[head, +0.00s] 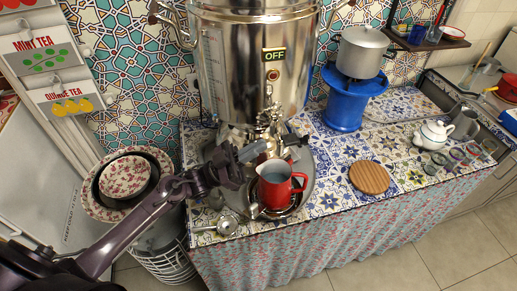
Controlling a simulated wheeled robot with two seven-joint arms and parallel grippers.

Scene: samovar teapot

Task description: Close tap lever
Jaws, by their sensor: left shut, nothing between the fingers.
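The steel samovar (255,60) stands at the back of the tiled counter, with an OFF label on its front. Its ornate tap (268,122) sticks out low on the front. A dark lever-like handle (296,139) shows at the right of the tap; its exact setting is too small to tell. A red pitcher (281,188) stands below the tap, on the metal tray. My left gripper (258,151) is shut and empty, just left of the tap and above the pitcher's rim. I cannot tell whether its tips touch the tap. My right gripper is out of view.
A strainer (227,225) lies at the front left of the counter. A round wooden board (369,178) lies to the right, then a white teapot (433,134) and small glasses. A blue stand (345,108) holds a pot (361,52). Patterned bowls (125,177) stand at the left.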

